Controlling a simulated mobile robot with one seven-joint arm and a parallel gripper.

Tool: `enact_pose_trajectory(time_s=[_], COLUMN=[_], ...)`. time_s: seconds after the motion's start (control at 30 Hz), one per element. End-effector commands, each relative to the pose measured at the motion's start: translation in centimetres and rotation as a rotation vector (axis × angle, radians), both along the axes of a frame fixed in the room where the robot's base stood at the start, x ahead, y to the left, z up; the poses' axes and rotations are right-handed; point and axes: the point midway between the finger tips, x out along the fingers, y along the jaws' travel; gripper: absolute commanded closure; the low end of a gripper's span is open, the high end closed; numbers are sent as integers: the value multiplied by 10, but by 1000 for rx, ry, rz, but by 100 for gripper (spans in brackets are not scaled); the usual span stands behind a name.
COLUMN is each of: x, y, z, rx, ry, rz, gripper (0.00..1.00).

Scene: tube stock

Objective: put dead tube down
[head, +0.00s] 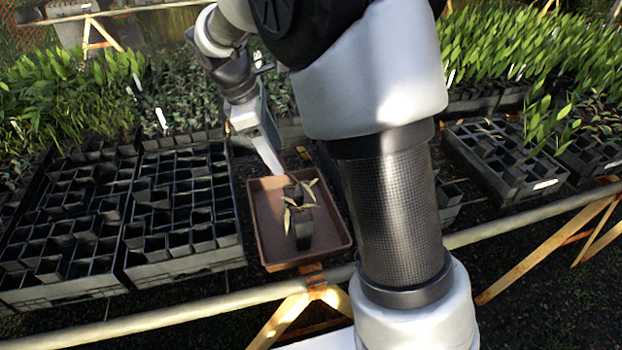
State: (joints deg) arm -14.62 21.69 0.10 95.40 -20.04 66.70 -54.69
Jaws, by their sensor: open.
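A brown tray (268,257) sits near the bench's front edge, in the middle of the view. A black tube (303,232) with a drooping, yellowish-brown seedling stands in the tray. Just behind it another black tube (292,192) shows partly, also with withered leaves near it. My gripper (280,172) is open, at the tray's back left, above or beside the rear tube. Only one finger shows clearly, and I cannot tell whether it touches a tube.
Black crates of mostly empty tubes (185,262) stand left of the tray. Another crate (510,190) stands at the right. Green seedlings (60,95) fill the back. A metal rail (200,318) runs along the front. My arm hides the area right of the tray.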

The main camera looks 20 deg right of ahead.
Motion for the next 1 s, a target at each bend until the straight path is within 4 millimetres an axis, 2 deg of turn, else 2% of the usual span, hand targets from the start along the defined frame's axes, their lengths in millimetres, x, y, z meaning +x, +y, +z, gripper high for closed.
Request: enact_pose_trajectory(time_s=[0.03, 0.2, 0.33, 0.5, 0.6, 0.7, 1.0], x=[-16, -84, -137, -197, -220, -232, -238], y=[-9, -31, -41, -47, -48, -47, -47], z=[23, 71, 91, 95, 91, 87, 84], rx=[37, 188, 316, 478, 551, 601, 625], ry=[-58, -244, -373, -507, -556, -583, -594], rz=[-85, -428, -692, -1005, -1134, -1216, -1262], gripper=[43, 43, 43, 43, 43, 43, 43])
